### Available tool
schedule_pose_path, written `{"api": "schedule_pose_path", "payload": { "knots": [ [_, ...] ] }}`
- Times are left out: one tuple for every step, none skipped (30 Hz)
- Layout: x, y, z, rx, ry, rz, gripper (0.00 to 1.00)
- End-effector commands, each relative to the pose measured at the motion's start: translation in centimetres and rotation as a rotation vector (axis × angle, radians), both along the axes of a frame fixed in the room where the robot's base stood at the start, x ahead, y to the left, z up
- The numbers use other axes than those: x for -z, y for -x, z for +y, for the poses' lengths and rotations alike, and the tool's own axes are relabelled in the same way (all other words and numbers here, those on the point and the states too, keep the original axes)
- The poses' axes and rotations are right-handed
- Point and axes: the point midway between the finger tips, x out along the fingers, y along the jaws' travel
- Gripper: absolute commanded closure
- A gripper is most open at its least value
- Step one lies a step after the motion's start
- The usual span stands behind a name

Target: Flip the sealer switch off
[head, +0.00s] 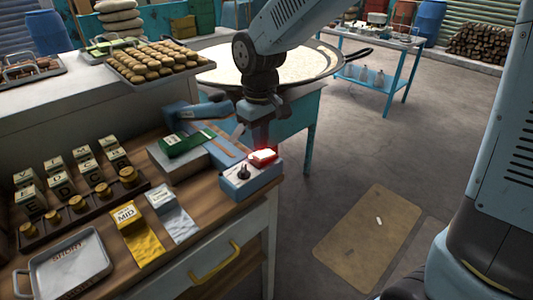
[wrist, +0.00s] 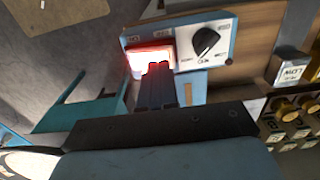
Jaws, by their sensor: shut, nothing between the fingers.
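The sealer's control box (head: 237,190) is a pale blue-grey box at the right edge of the wooden workbench. Its red rocker switch (head: 263,157) glows brightly on top, beside a black knob (head: 244,172). In the wrist view the lit switch (wrist: 140,57) is at upper centre left, with the dial knob (wrist: 206,42) to its right. My gripper (head: 262,146) is shut and empty, pointing down just above or at the switch. In the wrist view its fingertips (wrist: 157,68) overlap the switch's lower edge; I cannot tell if they touch it.
A blue sealer arm (head: 198,112) and green block (head: 187,141) lie behind the box. Yellow and silver pouches (head: 143,240) and a metal tray (head: 68,268) are left on the bench. A wide pan (head: 220,78) stands behind. Floor to the right is mostly clear.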

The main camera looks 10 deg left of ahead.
Motion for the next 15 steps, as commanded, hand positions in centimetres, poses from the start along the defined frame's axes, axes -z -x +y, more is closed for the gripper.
{"api": "schedule_pose_path", "payload": {
  "knots": [
    [0.08, 0.01, -0.01, 0.000, 0.000, 0.000, 1.00],
    [0.11, 0.01, -0.01, 0.000, 0.001, 0.001, 1.00],
    [0.16, 0.01, -0.01, 0.000, 0.001, 0.001, 1.00],
    [0.20, 0.01, -0.01, 0.000, 0.001, 0.001, 1.00],
    [0.23, 0.01, -0.01, 0.000, 0.001, 0.001, 1.00],
    [0.28, 0.01, -0.01, 0.000, 0.001, 0.001, 1.00],
    [0.32, 0.00, -0.01, 0.000, 0.001, 0.001, 1.00],
    [0.35, 0.00, -0.01, 0.000, 0.001, 0.001, 1.00],
    [0.40, 0.00, -0.01, 0.000, 0.001, 0.001, 1.00],
    [0.44, -0.01, -0.01, 0.000, 0.001, 0.001, 1.00],
    [0.47, -0.01, -0.01, 0.000, 0.001, 0.001, 1.00],
    [0.52, -0.01, -0.01, 0.000, 0.001, 0.001, 1.00],
    [0.55, -0.01, -0.01, 0.000, 0.001, 0.001, 1.00],
    [0.59, -0.01, -0.01, 0.000, 0.000, 0.000, 1.00],
    [0.63, -0.01, 0.00, 0.000, 0.000, 0.000, 1.00]
  ]
}}
